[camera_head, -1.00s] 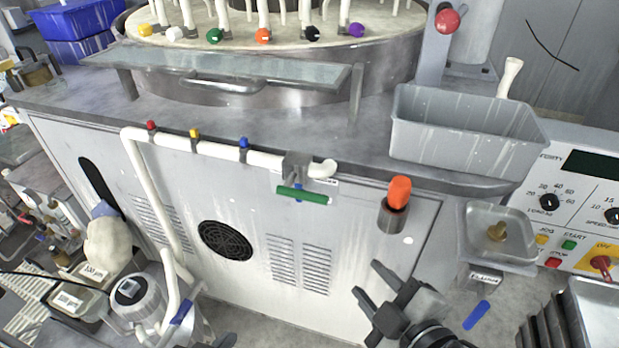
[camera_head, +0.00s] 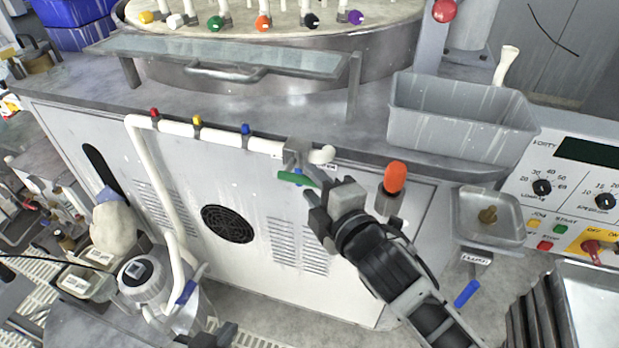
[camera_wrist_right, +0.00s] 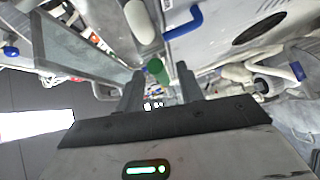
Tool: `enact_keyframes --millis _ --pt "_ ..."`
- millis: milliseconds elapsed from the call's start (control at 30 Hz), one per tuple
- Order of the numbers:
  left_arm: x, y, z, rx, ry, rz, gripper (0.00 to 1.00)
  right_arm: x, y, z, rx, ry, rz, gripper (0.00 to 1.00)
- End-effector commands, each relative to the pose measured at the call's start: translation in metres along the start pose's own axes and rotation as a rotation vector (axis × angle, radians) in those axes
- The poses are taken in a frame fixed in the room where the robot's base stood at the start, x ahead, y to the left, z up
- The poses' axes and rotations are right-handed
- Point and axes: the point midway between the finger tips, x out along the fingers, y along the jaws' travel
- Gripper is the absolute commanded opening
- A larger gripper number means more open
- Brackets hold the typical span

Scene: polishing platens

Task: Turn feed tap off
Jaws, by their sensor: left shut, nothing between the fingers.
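The feed tap (camera_head: 297,152) is a grey valve body at the right end of the white pipe on the cabinet front. Its green lever (camera_head: 292,177) lies roughly along the pipe, below the body; its right end is hidden by my right gripper. My right gripper (camera_head: 312,192) is open, its fingers at the lever's right end. In the right wrist view the green lever (camera_wrist_right: 157,70) shows end-on between the fingertips (camera_wrist_right: 158,80); I cannot tell if they touch it. My left gripper (camera_head: 215,336) is shut and empty at the bottom edge, mostly cut off.
The white pipe (camera_head: 217,138) carries red, yellow and blue markers. An orange-topped item (camera_head: 396,176) stands in a holder close to my right wrist. A grey bin (camera_head: 455,118) sits on the counter above. A metal tray (camera_head: 487,222) and control panel stand right. A jug (camera_head: 143,276) stands lower left.

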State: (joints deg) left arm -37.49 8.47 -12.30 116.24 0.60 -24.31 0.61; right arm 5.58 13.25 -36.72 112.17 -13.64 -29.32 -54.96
Motion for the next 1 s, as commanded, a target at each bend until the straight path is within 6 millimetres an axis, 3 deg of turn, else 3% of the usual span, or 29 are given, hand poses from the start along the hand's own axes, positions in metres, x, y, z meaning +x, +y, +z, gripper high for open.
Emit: enact_keyframes --millis 200,500,633,667,1000 --pt "0.000 -0.001 0.003 0.000 -0.007 -0.002 0.00 0.019 0.000 0.000 0.001 0.000 0.000 0.37" --pt "0.000 0.000 0.003 -0.003 -0.008 -0.002 0.00 0.021 0.000 0.000 0.001 0.000 0.000 0.37" --pt "-0.001 0.000 0.004 -0.005 -0.009 -0.001 0.00 0.021 0.000 0.000 0.001 0.000 0.000 0.04" --pt "-0.001 0.000 0.004 -0.005 -0.009 -0.001 0.00 0.021 0.000 0.000 0.001 0.000 0.000 0.00" --pt "0.003 0.001 0.008 -0.007 -0.003 0.000 0.00 0.026 -0.003 0.012 0.019 -0.012 0.021 0.00"
